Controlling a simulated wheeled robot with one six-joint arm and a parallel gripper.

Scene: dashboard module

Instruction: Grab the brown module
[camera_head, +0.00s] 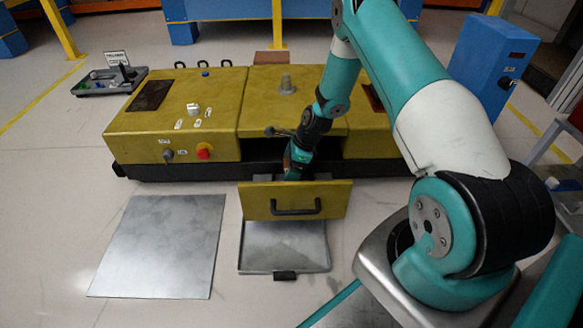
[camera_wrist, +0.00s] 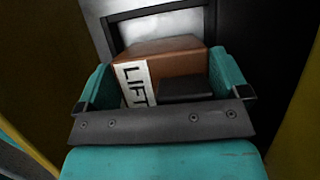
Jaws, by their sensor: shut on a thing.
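The brown module (camera_wrist: 165,55) is a box with a white label reading LIFT on its face. In the wrist view it sits between the two teal fingers of my gripper, which is shut on it. A dark block on its near side covers part of it. In the head view my gripper (camera_head: 297,160) reaches into the dark opening at the front of the yellow console (camera_head: 225,100), behind the lowered yellow front panel (camera_head: 262,200) with a black handle. The module is mostly hidden there by the gripper and the console.
A grey tray (camera_head: 285,243) lies on the floor in front of the panel. A flat metal plate (camera_head: 160,245) lies to its left. A dark tray of small parts (camera_head: 105,82) is at the back left. A blue box (camera_head: 492,60) stands at the right. Dark walls surround the gripper closely.

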